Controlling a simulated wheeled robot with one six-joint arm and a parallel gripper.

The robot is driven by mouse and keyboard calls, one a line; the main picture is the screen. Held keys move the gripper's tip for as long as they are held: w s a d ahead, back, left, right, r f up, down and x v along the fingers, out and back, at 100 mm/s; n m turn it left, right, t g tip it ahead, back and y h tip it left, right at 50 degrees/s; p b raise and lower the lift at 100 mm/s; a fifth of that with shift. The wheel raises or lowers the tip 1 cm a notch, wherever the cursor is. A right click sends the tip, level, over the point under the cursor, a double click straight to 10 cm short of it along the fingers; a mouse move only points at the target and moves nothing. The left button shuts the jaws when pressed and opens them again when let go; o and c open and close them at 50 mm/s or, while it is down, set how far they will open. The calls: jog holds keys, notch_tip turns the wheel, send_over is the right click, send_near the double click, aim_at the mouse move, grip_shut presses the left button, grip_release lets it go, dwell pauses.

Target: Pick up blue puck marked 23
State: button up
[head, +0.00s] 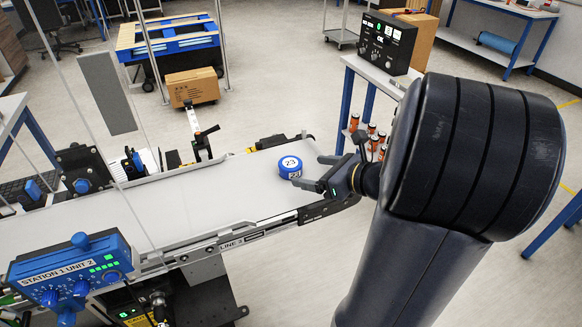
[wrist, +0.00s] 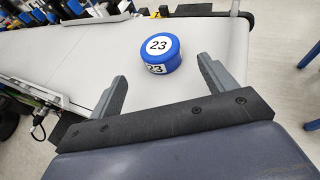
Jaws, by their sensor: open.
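The blue puck marked 23 (head: 291,170) lies flat near the right end of the grey conveyor belt (head: 200,200), with its white label facing up. My gripper (head: 312,172) reaches in from the right, open and empty, its fingers pointing at the puck. In the wrist view the puck (wrist: 162,54) sits a little ahead of my open fingers (wrist: 163,88), roughly midway between them. The puck seems not to be touched by either finger.
The control box labelled Station 1 Unit 2 (head: 72,270) stands at the belt's front left. A side table (head: 378,75) with a black control unit (head: 386,42) is behind my arm. A cardboard box (head: 193,87) stands behind the conveyor. The belt left of the puck is clear.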

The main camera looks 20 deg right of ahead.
aim_at(298, 167)
jog(key=shift+r+p+x, duration=0.15)
jog(key=shift+p+x, duration=0.05)
jog(key=shift+x, duration=1.75)
jog(key=shift+r+p+x, duration=0.1)
jog(key=shift+p+x, duration=0.05)
jog(key=shift+x, duration=1.8)
jog(key=shift+w, duration=0.1)
jog(key=c, duration=1.1)
